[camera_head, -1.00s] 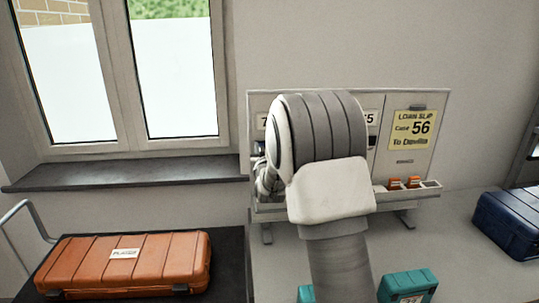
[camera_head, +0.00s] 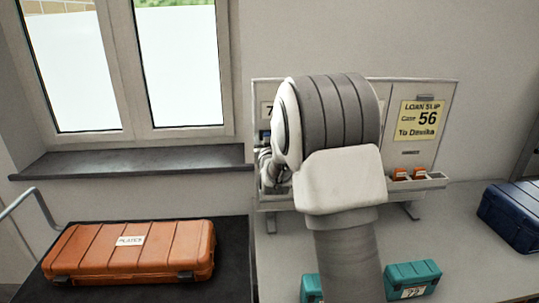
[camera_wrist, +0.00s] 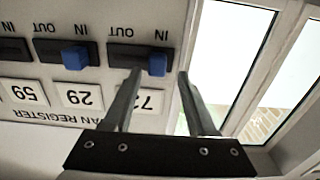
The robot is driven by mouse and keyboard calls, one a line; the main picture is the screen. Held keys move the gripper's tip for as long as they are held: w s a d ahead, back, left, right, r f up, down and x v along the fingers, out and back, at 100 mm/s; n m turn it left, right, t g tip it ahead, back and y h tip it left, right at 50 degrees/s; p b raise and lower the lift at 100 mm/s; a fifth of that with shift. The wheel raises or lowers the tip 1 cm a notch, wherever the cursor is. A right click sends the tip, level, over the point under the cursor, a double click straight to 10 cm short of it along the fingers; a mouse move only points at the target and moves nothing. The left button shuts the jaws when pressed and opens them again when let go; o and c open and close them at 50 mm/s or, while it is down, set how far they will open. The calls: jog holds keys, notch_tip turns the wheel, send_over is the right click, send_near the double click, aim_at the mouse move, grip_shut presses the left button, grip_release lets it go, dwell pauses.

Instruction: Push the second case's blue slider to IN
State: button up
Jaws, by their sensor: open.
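In the wrist view, upside down, the register panel (camera_wrist: 40,87) has a row of slots with OUT and IN labels and number cards. The rightmost slot's blue slider (camera_wrist: 157,65) stands at its IN end. The middle slot's blue slider (camera_wrist: 75,57) also stands at its IN end. A third slot (camera_wrist: 12,48) is cut off by the left edge, and no slider shows in it. My gripper (camera_wrist: 158,73) is open, its fingertips on either side of the rightmost slider; contact cannot be told. In the head view, my arm hides most of the panel (camera_head: 440,155).
A yellow loan slip (camera_head: 421,120) names case 56. Orange pieces sit in the panel's tray (camera_head: 437,182). A teal case (camera_head: 412,279) stands in front, another partly behind my arm. A navy case (camera_head: 512,215) is right, an orange case (camera_head: 130,252) left. A window is beside the panel.

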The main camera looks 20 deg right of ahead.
jog(key=s+a+b, duration=0.2)
jog(key=s+a, duration=0.1)
jog(key=s, duration=1.2)
jog(key=shift+s+a, duration=0.15)
jog(key=shift+s, duration=0.25)
jog(key=s+a+g+y, duration=0.1)
jog(key=s+g, duration=0.3)
jog(key=s, duration=0.5)
jog(key=s+a+n+g+y+p, duration=0.1)
jog(key=s+g, duration=0.3)
jog(key=s, duration=0.6)
jog(key=s+a+f+n+g+y, duration=0.1)
jog(key=s+a+g, duration=0.2)
jog(key=s, duration=0.6)
jog(key=shift+s+a+g+p, duration=0.25)
jog(key=shift+s+g+p, duration=0.15)
jog(key=shift+g, duration=0.1)
